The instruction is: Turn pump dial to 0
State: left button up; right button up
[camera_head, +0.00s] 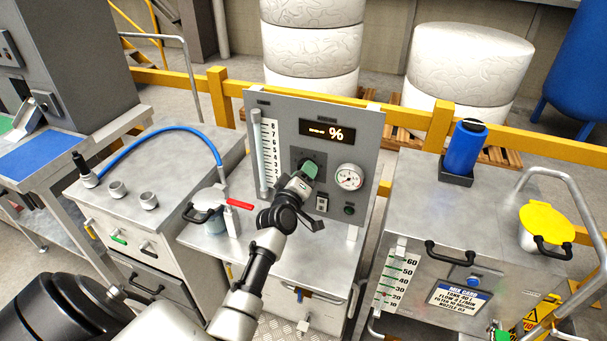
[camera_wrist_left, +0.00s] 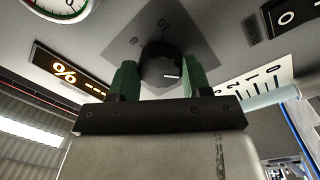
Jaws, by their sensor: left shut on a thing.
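The pump dial is a round black knob with a white pointer mark, seen in the left wrist view (camera_wrist_left: 160,66) on a darker square plate with printed marks. In the head view the gripper hides most of it. My left gripper (camera_head: 309,170) reaches up to the grey pump panel (camera_head: 365,128). In the left wrist view its green fingers (camera_wrist_left: 158,74) stand on both sides of the knob, shut on it. The white pointer points to the right in that view. The display (camera_head: 327,132) shows "%", with dashes beside it in the wrist view. My right gripper is not in view.
A pressure gauge (camera_head: 348,177), a small switch (camera_head: 322,203) and a tube scale (camera_head: 263,150) sit close around the dial. A red-handled valve (camera_head: 240,204) and lidded pot (camera_head: 208,200) stand left. The mix cart (camera_head: 410,200) stands right.

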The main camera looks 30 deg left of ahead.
pick_arm(q)
jog(key=shift+n, duration=0.4)
jog(key=o, duration=0.9)
jog(key=b+v, duration=0.2)
jog(key=v, duration=0.9)
jog(key=shift+w+d, duration=0.1)
